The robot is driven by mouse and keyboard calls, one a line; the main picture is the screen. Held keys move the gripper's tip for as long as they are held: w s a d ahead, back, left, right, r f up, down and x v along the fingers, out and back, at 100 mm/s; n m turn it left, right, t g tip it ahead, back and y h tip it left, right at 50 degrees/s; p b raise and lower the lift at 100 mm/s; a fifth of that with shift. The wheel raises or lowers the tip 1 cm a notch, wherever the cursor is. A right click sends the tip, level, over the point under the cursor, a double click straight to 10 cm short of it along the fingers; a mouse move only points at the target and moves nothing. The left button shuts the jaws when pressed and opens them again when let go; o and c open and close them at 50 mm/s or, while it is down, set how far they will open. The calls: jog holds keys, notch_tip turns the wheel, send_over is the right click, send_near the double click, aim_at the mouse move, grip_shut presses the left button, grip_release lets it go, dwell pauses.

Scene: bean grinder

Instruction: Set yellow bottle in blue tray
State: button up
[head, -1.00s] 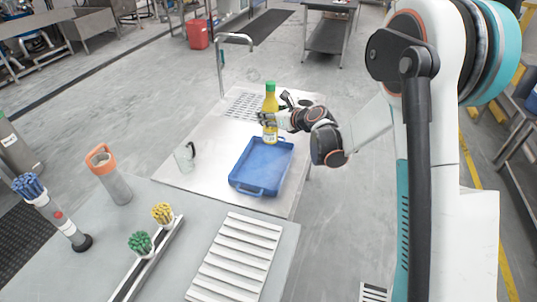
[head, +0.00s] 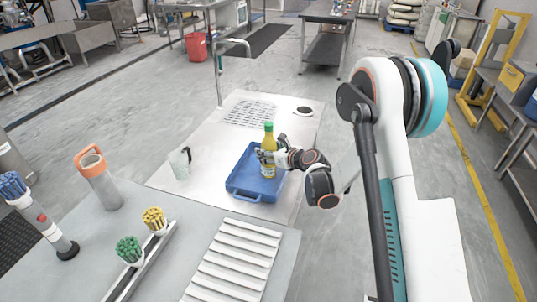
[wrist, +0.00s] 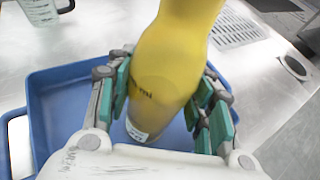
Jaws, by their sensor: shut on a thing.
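The yellow bottle (head: 268,146) has a green cap and stands roughly upright in the head view. My gripper (head: 266,158) is shut on its lower body. The wrist view shows the bottle (wrist: 180,50) large, between the teal finger pads of my gripper (wrist: 168,105). The blue tray (head: 242,190) lies on the metal table, and the bottle is over its inside. In the wrist view the tray (wrist: 45,82) spreads below and around the bottle's lower end. I cannot tell whether the bottle's base touches the tray floor.
A clear measuring jug (head: 180,163) stands left of the tray; it also shows in the wrist view (wrist: 42,10). A tap (head: 219,70) and drain grille (head: 250,113) are behind. Brushes, an orange-topped flask (head: 98,178) and a slatted rack (head: 232,262) occupy the near counter.

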jog(key=shift+r, duration=0.15)
jog(key=o, duration=0.8)
jog(key=shift+f, duration=0.2)
jog(key=o, duration=0.5)
jog(key=shift+r, duration=0.1)
